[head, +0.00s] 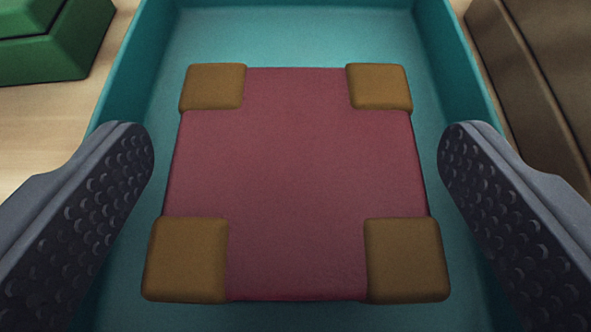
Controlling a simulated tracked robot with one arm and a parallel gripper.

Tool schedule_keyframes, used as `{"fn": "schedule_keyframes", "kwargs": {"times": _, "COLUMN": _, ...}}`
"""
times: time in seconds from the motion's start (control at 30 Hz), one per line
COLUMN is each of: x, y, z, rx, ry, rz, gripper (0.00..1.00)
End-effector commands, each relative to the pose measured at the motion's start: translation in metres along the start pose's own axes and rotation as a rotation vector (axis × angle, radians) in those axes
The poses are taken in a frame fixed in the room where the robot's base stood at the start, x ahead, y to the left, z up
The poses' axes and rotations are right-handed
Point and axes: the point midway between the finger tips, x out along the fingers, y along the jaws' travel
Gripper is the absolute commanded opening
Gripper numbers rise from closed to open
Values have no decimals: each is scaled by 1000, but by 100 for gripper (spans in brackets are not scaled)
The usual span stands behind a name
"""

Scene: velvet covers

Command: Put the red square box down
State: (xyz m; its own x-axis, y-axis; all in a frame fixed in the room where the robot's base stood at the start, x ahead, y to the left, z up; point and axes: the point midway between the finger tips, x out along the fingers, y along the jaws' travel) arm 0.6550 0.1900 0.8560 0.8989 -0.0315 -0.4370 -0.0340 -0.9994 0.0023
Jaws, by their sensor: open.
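The red square box (296,170) lies in the middle of the head view, with a brown-gold block at each corner. It rests inside a teal tray (300,36) with raised side walls. My gripper (296,170) is open, with one dark grey studded finger on each side of the box. There is a visible gap between each finger and the box, so neither finger touches it. The lower parts of the fingers run out of the picture at the bottom corners.
A green box (50,45) stands on the pale wooden surface (45,125) at the upper left, outside the tray. A brown box-like thing (540,80) stands close along the tray's right side. The tray floor beyond the red box is clear.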

Motion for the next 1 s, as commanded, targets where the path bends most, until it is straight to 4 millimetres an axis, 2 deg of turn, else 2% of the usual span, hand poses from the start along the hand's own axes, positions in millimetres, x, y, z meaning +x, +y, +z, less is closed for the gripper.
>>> {"fn": "schedule_keyframes", "kwargs": {"times": 0.03, "x": -12, "y": -1, "z": -3, "rx": -2, "ry": 1, "rz": -2, "gripper": 83}}
{"fn": "schedule_keyframes", "kwargs": {"times": 0.2, "x": -45, "y": 0, "z": -4, "rx": 0, "ry": 2, "rz": -1, "gripper": 83}}
{"fn": "schedule_keyframes", "kwargs": {"times": 0.43, "x": -78, "y": -1, "z": -3, "rx": -1, "ry": 3, "rz": -2, "gripper": 83}}
{"fn": "schedule_keyframes", "kwargs": {"times": 0.6, "x": -89, "y": 0, "z": -1, "rx": 0, "ry": 2, "rz": 0, "gripper": 83}}
{"fn": "schedule_keyframes", "kwargs": {"times": 0.87, "x": -91, "y": 0, "z": -1, "rx": 2, "ry": 1, "rz": -1, "gripper": 83}}
{"fn": "schedule_keyframes", "kwargs": {"times": 0.93, "x": -91, "y": -1, "z": -4, "rx": 7, "ry": 1, "rz": -7, "gripper": 83}}
{"fn": "schedule_keyframes", "kwargs": {"times": 1.0, "x": -93, "y": -4, "z": -16, "rx": 23, "ry": -1, "rz": -30, "gripper": 83}}
